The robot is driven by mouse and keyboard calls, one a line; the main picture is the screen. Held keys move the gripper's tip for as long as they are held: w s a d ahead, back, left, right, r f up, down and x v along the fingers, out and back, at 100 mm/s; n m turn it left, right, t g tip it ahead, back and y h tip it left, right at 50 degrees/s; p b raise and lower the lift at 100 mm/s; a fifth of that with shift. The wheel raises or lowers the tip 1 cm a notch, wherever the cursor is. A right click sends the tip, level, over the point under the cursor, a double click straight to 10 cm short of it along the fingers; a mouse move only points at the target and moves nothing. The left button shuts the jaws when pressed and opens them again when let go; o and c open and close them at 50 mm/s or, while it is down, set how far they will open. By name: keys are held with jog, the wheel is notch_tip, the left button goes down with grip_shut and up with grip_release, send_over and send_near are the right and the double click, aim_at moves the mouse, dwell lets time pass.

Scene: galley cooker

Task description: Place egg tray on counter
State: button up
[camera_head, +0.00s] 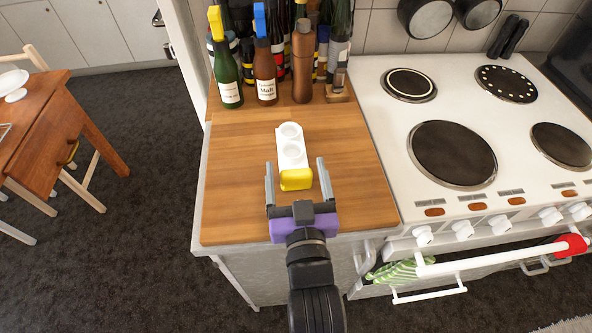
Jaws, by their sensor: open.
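My gripper (295,172) is open, with a finger on each side of the tray's yellow end. A gap shows between each finger and the tray. Whether the fingers touch the counter cannot be told.
Several bottles, including a green bottle (228,78) and a brown bottle (265,76), stand at the counter's back. A wooden mill (302,65) stands beside them. The white stove (390,110) adjoins on the right. The counter's left and front parts are clear.

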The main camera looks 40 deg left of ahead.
jog(key=shift+r, duration=0.2)
jog(key=v, duration=1.2)
jog(key=shift+b, duration=0.45)
